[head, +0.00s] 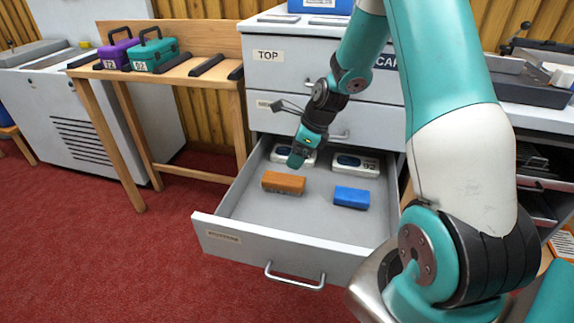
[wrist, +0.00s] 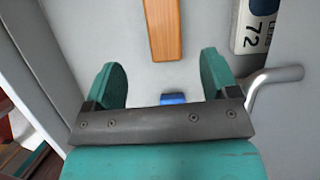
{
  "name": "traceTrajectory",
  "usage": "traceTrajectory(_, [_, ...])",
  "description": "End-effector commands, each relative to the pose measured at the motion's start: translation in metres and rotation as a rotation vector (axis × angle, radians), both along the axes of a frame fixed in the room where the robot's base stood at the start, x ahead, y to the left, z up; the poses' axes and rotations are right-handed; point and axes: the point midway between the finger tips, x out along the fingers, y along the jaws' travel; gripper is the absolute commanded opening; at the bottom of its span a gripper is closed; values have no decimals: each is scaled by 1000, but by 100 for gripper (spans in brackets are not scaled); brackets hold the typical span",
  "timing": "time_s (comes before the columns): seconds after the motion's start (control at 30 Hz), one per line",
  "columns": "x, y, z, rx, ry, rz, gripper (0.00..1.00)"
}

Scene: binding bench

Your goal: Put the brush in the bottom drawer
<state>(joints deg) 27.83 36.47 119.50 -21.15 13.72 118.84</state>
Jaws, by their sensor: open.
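The bottom drawer (head: 290,228) is pulled out, with its grey floor showing. A long orange-brown wooden piece (head: 284,183) lies flat in it at the left; it looks like the brush, but I see no bristles. It also shows in the wrist view (wrist: 163,28). My gripper (head: 298,157) is above the back part of the drawer, apart from the wooden piece. In the wrist view its two green fingers (wrist: 163,84) are spread wide, with nothing held between them.
A blue block (head: 351,197) and two white numbered cases, one at the back right (head: 356,164), are in the drawer. The middle drawer's handle (wrist: 272,78) is close beside my gripper. A wooden table (head: 165,75) with purple and teal boxes stands at the left. The drawer's front floor is clear.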

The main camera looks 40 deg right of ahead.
Motion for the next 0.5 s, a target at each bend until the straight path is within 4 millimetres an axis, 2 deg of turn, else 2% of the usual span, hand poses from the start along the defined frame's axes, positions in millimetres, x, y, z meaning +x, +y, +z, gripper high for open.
traceTrajectory(0.07, [-1, 17, 15, -23, -25, 113, 81])
traceTrajectory(0.13, [-5, 45, 36, -62, -64, 305, 81])
traceTrajectory(0.27, [-34, 121, 89, -170, -193, 877, 81])
traceTrajectory(0.3, [-48, 144, 104, -203, -242, 1073, 81])
traceTrajectory(0.37, [-74, 176, 125, -251, -321, 1364, 81])
traceTrajectory(0.4, [-93, 194, 137, -282, -378, 1556, 81])
traceTrajectory(0.5, [-143, 230, 161, -344, -525, 2006, 81])
